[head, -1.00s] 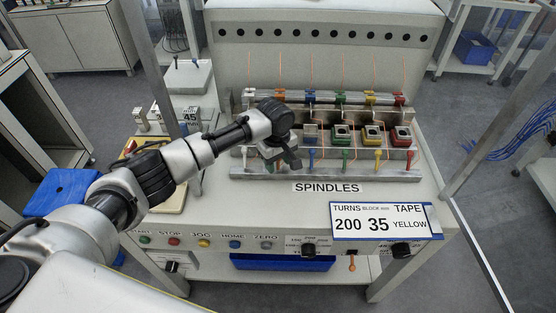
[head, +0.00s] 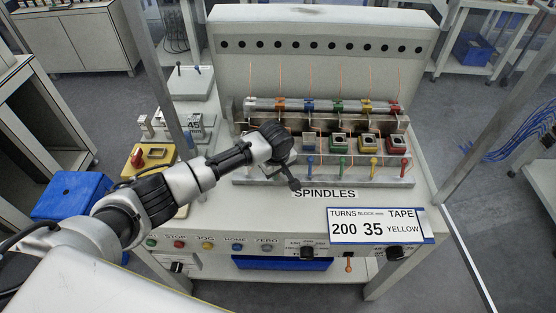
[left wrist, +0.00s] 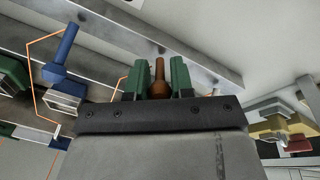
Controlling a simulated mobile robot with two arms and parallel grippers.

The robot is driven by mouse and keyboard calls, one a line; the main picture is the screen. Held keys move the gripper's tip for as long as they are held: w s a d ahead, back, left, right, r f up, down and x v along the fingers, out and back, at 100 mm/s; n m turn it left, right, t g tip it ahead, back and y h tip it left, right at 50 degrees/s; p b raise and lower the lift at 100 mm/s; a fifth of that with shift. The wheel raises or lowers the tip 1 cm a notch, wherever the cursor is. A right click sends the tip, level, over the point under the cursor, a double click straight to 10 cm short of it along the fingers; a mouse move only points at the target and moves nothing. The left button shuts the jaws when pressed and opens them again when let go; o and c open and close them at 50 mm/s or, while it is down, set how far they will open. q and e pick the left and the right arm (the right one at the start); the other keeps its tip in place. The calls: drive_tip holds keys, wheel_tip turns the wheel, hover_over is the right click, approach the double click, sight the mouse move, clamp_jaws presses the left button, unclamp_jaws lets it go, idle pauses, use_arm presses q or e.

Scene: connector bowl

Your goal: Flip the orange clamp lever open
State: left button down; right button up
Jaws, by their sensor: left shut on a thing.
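The orange clamp lever (left wrist: 158,80) shows in the left wrist view between the two green fingers of my left gripper (left wrist: 160,74). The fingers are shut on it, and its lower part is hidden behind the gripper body. In the head view my left gripper (head: 291,178) is at the left end of the front row of levers. The arm and gripper hide the orange lever there. An orange fitting (head: 281,104) shows on the rear rail behind. My right gripper is not in view.
The blue lever (head: 310,165) is close on the right of my gripper; it also shows in the left wrist view (left wrist: 62,50). Green (head: 342,167), yellow (head: 374,167) and red (head: 405,164) levers follow. The sign (head: 378,227) stands at the front right.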

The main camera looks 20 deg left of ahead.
use_arm(q)
drive_tip(key=t+p, duration=0.1)
drive_tip(key=s+t+p, duration=0.1)
drive_tip(key=p, duration=0.1)
drive_tip(key=shift+d, duration=0.15)
drive_tip(key=shift+f+t+y+p, duration=0.25)
drive_tip(key=shift+t+y+p, duration=0.15)
drive_tip(key=shift+t, duration=0.2)
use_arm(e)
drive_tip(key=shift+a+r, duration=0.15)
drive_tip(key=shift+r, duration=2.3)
use_arm(q)
drive_tip(key=c, duration=1)
unclamp_jaws()
drive_tip(key=a+v, duration=0.1)
drive_tip(key=v, duration=0.9)
drive_tip(key=shift+s+d+r, duration=0.3)
drive_tip(key=shift+d+r, duration=0.05)
drive_tip(key=shift+d, duration=0.2)
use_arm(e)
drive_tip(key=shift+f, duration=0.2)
